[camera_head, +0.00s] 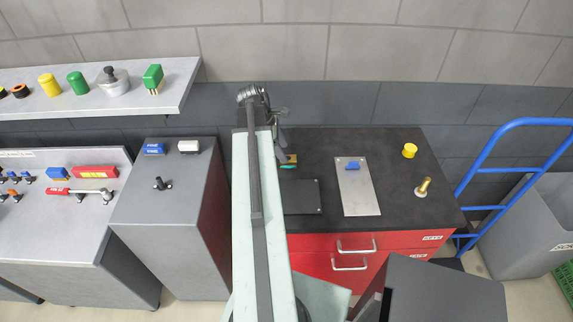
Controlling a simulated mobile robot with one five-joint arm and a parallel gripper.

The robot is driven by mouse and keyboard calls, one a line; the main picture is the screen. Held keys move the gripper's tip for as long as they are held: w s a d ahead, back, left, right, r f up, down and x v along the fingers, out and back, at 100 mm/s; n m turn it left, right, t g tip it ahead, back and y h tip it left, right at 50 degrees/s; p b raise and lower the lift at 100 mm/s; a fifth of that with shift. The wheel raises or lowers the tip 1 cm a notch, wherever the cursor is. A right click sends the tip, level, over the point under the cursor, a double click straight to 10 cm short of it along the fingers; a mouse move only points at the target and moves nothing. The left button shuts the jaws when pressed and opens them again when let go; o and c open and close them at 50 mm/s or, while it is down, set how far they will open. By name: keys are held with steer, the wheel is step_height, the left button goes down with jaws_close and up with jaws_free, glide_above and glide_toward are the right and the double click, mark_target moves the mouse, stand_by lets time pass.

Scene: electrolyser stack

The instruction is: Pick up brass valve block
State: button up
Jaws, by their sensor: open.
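A small brass-coloured block (291,159) with a teal part sits on the dark top of the red drawer cabinet, close to the right side of my arm. It looks like the brass valve block, but it is small and partly hidden by my arm. My gripper (282,136) is at the far end of the arm, just behind and above this block in the picture. It is open; its fingers are small and dark, and I cannot tell whether they touch the block. A separate upright brass fitting (423,187) stands at the right of the cabinet top.
The red cabinet (311,243) also bears a dark plate (301,197), a light metal plate (357,198) with a blue piece (352,166), and a yellow cap (409,150). A grey cabinet (165,240) stands left, a shelf (150,104) upper left, a blue hand truck (483,169) right.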

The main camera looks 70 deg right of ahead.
mark_target(292, 163)
steer(key=b+x, duration=0.5)
steer(key=shift+a+f, duration=0.1)
steer(key=shift+f, duration=0.05)
steer(key=shift+s+r, duration=0.1)
steer(key=shift+r, duration=0.1)
jaws_close()
